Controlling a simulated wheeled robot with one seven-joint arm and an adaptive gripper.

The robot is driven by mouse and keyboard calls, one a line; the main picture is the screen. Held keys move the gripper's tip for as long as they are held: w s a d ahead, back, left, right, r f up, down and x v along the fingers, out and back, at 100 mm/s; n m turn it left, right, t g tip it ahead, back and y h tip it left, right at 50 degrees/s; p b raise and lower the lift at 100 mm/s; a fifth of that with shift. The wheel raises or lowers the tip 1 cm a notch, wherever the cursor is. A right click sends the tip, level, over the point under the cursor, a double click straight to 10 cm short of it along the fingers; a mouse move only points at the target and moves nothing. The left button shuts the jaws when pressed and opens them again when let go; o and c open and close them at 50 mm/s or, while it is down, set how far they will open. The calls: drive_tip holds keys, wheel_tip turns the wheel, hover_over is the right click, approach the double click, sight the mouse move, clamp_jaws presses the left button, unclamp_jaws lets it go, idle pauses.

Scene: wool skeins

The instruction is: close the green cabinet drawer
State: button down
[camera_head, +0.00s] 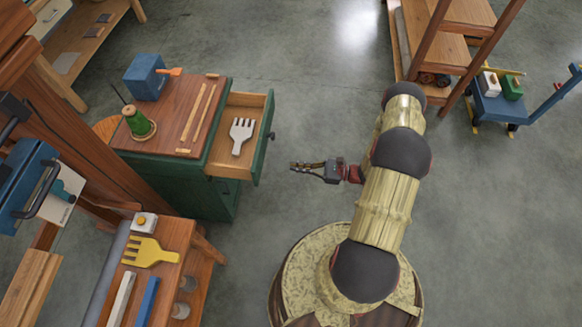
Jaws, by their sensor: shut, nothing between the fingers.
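The green cabinet (213,198) stands left of centre with a brown wooden top. Its drawer (250,102) is pulled open toward the right, with a green front and a dark handle (270,136). A pale fork-shaped comb (241,133) lies in the drawer. My gripper (294,167) is shut and empty. In the picture it is to the right of and slightly below the drawer front, apart from it and pointing left. The gap in depth is hard to judge from this one view.
A blue box (145,76), a green spool (138,121) and wooden sticks (196,113) are on the cabinet top. A wooden bench (177,235) with a yellow comb (149,252) is at lower left. Shelves (448,52) and a blue cart (497,107) are at upper right. The floor between is clear.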

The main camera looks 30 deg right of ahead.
sight(259, 163)
drive_tip(key=b+x, duration=0.1)
drive_tip(key=x, duration=1)
drive_tip(key=shift+w+a, duration=0.2)
drive_tip(key=shift+a, duration=0.1)
drive_tip(key=shift+w+a+b, duration=0.1)
drive_tip(key=shift+b, duration=0.2)
drive_tip(key=b+x, duration=0.3)
drive_tip(key=x, duration=1.6)
drive_tip(key=shift+f, duration=0.15)
drive_tip(key=shift+x, duration=0.9)
drive_tip(key=shift+w, duration=0.1)
